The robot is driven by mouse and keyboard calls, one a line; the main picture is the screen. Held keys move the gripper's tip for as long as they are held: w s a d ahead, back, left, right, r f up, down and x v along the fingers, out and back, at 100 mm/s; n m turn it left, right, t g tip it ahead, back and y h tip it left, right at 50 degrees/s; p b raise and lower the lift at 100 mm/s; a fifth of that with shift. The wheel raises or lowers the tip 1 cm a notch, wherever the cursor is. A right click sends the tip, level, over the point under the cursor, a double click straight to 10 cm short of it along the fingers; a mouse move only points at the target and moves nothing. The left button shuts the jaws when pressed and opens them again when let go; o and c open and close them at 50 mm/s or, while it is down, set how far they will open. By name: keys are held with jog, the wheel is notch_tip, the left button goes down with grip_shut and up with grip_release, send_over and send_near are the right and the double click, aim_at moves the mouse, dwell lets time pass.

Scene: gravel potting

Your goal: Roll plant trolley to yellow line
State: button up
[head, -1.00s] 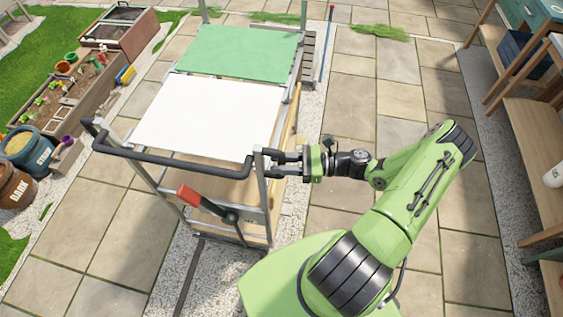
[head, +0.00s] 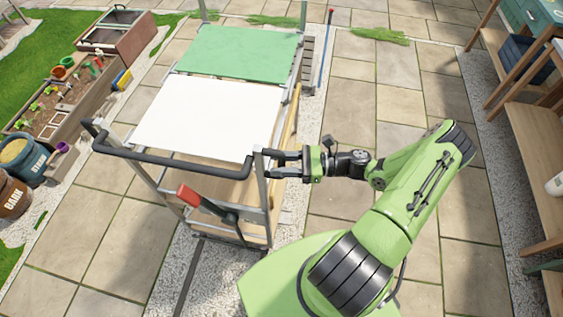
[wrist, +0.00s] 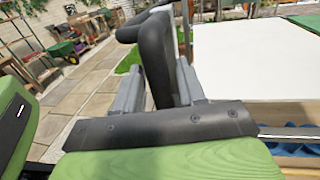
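The plant trolley has a white panel (head: 207,118) nearer me and a green panel (head: 240,52) beyond it, on a grey metal frame. A black handle bar (head: 175,160) runs across its near end, and a red-gripped lever (head: 188,195) sits below. My gripper (head: 276,163) is at the handle's right corner. In the wrist view its two grey fingers (wrist: 158,92) stand on either side of the black handle (wrist: 156,50) and appear closed on it. I cannot make out a yellow line on the ground; a yellowish strip (head: 290,115) shows along the trolley's right side.
The trolley stands over a gravel strip with a dark rail (head: 188,280). Planter beds (head: 60,105) and barrels (head: 14,196) are on the left. Wooden shelving (head: 525,130) stands on the right. A blue pole (head: 326,45) stands beyond the trolley's right side. Paving between is clear.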

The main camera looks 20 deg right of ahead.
jog(key=shift+o, duration=0.2)
jog(key=b+v, duration=0.2)
jog(key=v, duration=1.3)
jog(key=shift+s+d+b, duration=0.2)
jog(key=shift+d+b, duration=0.1)
jog(key=shift+d, duration=0.05)
jog(key=w+a+r+n+g+h, duration=0.2)
jog(key=a+r+n+g+h, duration=0.7)
jog(key=a+n, duration=0.25)
jog(key=s+a+r+n+t+h, duration=0.3)
jog(key=s+r+n, duration=0.2)
jog(key=s+a+r+n+t+h+b, duration=0.1)
jog(key=s+a+r+n+t+h, duration=0.1)
jog(key=s+r+n+t+h, duration=0.2)
notch_tip(320, 180, up, 2)
jog(key=shift+s+a+r+n, duration=0.1)
jog(key=shift+s+a+n, duration=0.3)
jog(key=shift+s+n, duration=0.75)
